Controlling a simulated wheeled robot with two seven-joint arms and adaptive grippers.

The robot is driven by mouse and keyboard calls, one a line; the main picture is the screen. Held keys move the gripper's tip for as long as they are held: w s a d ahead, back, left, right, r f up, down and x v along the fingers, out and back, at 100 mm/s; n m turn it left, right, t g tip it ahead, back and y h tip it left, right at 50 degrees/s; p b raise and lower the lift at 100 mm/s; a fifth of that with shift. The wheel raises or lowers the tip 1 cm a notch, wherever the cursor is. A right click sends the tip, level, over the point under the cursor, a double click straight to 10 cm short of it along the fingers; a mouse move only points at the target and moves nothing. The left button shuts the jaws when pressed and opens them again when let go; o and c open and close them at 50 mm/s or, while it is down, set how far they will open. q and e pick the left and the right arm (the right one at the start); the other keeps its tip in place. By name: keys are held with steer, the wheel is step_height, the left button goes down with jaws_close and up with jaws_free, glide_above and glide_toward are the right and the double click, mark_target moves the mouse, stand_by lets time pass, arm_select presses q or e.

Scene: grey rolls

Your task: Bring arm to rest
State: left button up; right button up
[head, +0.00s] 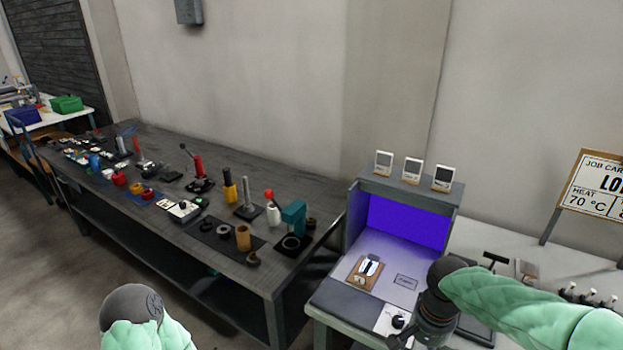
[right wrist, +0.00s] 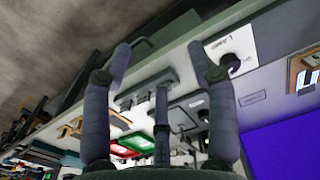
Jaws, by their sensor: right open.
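My right arm (head: 520,300), in a green padded sleeve, reaches in from the right in the head view. Its dark wrist (head: 437,312) is above the front of the white bench, just right of the lit booth. In the right wrist view my right gripper (right wrist: 160,55) has its fingers spread wide, with nothing between them. The bench edge and a white card with a black knob (right wrist: 230,58) lie beyond the fingers. My left arm (head: 140,325) shows only as a green sleeve with a dark round cap at the bottom left. Its gripper is out of the picture.
The booth (head: 452,208) with a violet back panel holds a small wooden board (head: 365,272). A white knob card (head: 397,320) is near the wrist. A dark table (head: 270,277) full of tools stands left. A job card sign (head: 597,187) stands right. Floor at left is clear.

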steer(key=a+f+n+y, duration=0.2)
steer(key=a+f, duration=0.3)
steer(key=f, duration=0.5)
steer(key=a+f+n+y, duration=0.1)
steer(key=a+f, duration=0.3)
steer(key=f, duration=0.6)
steer(key=s+a+f, duration=0.2)
steer(key=s+f, duration=0.3)
steer(key=f, duration=0.2)
steer(key=s+a+f+n, duration=0.1)
steer(key=s+a+f, duration=0.1)
steer(key=s+f, duration=0.3)
step_height(320, 180, down, 2)
steer(key=shift+s+a+y, duration=0.35)
steer(key=shift+s+y, duration=0.05)
